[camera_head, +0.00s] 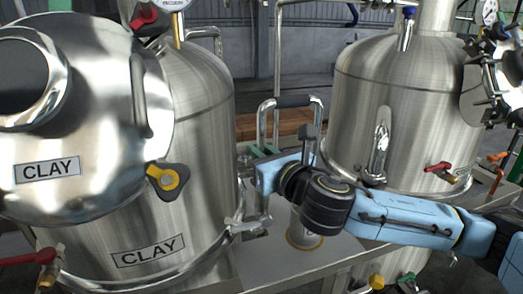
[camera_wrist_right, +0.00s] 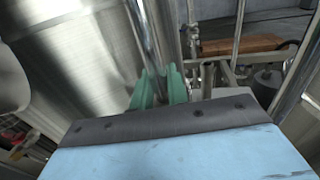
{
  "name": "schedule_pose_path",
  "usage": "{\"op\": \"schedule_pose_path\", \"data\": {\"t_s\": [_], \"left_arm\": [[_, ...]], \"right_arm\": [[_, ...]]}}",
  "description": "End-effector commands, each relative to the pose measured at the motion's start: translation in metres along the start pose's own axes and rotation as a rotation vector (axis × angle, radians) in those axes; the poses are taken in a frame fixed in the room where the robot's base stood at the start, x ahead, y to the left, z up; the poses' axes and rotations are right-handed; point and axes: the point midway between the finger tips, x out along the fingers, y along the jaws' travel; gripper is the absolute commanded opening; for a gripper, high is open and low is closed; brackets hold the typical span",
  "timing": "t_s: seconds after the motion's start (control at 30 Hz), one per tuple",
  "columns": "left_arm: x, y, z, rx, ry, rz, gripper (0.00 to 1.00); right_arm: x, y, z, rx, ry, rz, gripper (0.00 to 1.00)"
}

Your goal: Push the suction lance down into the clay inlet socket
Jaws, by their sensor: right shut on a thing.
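My right gripper (camera_head: 250,172) reaches in from the right, beside the steel tank with the CLAY labels (camera_head: 150,249). In the right wrist view its green fingertips (camera_wrist_right: 160,88) are shut around an upright steel tube (camera_wrist_right: 147,35), which looks like the suction lance. The tube's lower end is hidden behind the fingers and the gripper body. I cannot make out the clay inlet socket for certain, nor whether the tube touches it. My left gripper is out of view.
The CLAY tank's open round lid (camera_head: 100,130) fills the left. A second steel tank (camera_head: 390,90) stands at the right. A steel loop with a dark grip (camera_head: 293,101) rises behind my right gripper. A pale cylinder (camera_head: 303,235) stands on the deck below my arm.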

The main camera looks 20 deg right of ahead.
Motion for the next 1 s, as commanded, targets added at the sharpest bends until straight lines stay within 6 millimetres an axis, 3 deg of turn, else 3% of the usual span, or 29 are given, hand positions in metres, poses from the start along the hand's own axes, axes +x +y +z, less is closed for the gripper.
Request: {"op": "schedule_pose_path", "data": {"t_s": [1.0], "left_arm": [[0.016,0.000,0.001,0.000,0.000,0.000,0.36]], "right_arm": [[0.000,0.000,-0.025,-0.001,-0.003,0.000,0.00]]}}
